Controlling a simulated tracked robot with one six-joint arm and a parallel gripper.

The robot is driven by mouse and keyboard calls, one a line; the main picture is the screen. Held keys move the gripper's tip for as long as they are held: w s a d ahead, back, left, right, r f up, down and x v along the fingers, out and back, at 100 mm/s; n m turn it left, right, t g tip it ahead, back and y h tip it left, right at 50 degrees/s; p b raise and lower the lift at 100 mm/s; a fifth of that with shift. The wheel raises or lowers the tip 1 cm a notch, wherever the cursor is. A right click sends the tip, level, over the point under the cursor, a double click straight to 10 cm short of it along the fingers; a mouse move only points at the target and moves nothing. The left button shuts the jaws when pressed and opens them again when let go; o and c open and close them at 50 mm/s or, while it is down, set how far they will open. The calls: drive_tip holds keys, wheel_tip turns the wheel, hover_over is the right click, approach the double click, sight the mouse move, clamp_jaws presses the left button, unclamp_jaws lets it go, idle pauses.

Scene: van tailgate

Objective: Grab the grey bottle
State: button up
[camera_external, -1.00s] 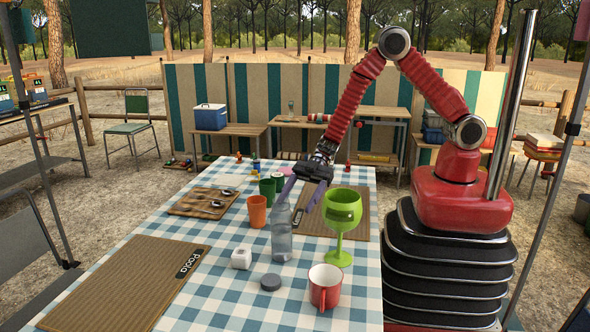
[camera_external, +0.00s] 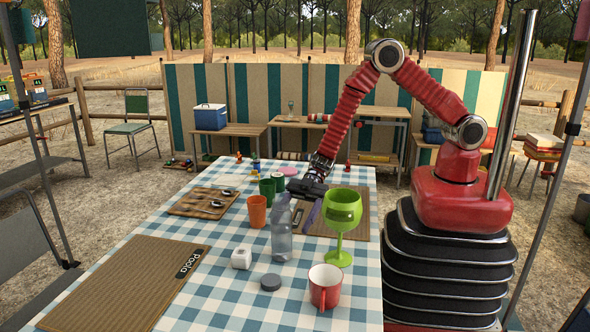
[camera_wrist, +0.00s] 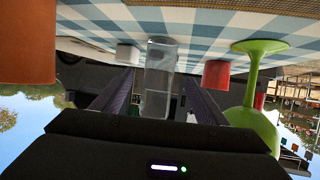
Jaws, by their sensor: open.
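The grey bottle (camera_external: 282,234) stands upright on the checked tablecloth, clear and greyish, between the orange cup and the green goblet. My gripper (camera_external: 299,214) is low over the table just behind it, with its fingers pointing toward it. In the wrist view, which is upside down, the bottle (camera_wrist: 159,78) shows between the two open fingers (camera_wrist: 157,92). I cannot tell whether the fingers touch it.
A green goblet (camera_external: 342,217) stands close on the right and an orange cup (camera_external: 257,211) on the left. A white cube (camera_external: 241,258), a grey disc (camera_external: 270,282) and a red mug (camera_external: 325,286) lie in front. Green cups (camera_external: 267,190) stand behind.

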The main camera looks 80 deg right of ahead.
sight(285, 202)
drive_tip(key=shift+x, duration=1.25)
drive_tip(key=shift+x, duration=2.6)
drive_tip(key=shift+c, duration=0.4)
drive_tip(key=c, duration=1.3)
drive_tip(key=shift+r, duration=0.25)
drive_tip(key=shift+r, duration=4.75)
